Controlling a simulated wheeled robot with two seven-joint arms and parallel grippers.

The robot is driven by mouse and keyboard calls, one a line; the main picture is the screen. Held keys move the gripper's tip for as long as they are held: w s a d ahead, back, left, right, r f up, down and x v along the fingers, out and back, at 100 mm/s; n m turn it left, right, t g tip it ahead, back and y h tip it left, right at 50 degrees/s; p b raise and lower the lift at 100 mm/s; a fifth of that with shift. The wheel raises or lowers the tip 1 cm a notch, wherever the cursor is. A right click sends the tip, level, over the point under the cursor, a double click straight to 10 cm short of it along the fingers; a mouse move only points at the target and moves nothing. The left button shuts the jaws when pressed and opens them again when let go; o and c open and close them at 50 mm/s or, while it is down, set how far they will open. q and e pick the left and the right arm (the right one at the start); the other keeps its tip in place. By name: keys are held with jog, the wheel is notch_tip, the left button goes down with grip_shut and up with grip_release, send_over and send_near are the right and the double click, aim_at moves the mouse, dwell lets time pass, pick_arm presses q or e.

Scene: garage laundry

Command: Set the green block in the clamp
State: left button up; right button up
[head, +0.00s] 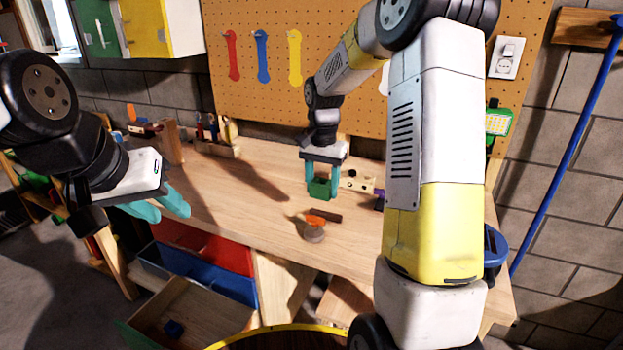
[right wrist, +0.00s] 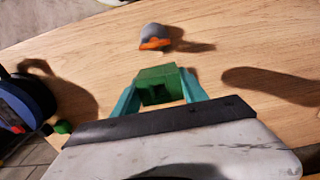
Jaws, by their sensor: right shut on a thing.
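The green block (head: 320,188) is between the teal fingers of my right gripper (head: 322,183), which is shut on it just above the workbench. I cannot pick out the clamp with certainty; my right arm hides part of the bench's right side.
A grey and orange object (head: 313,232) sits on the workbench (head: 240,185) near its front edge. A wooden piece with black holes (head: 357,182) lies behind the right gripper. An open drawer (head: 185,312) is below. The bench's middle left is clear.

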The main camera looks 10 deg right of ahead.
aim_at(321, 215)
jog(key=shift+f, duration=4.8)
jog(key=o, duration=1.5)
jog(key=shift+c, duration=0.2)
jog(key=shift+r, duration=3.9)
jog(key=shift+s+r, duration=0.1)
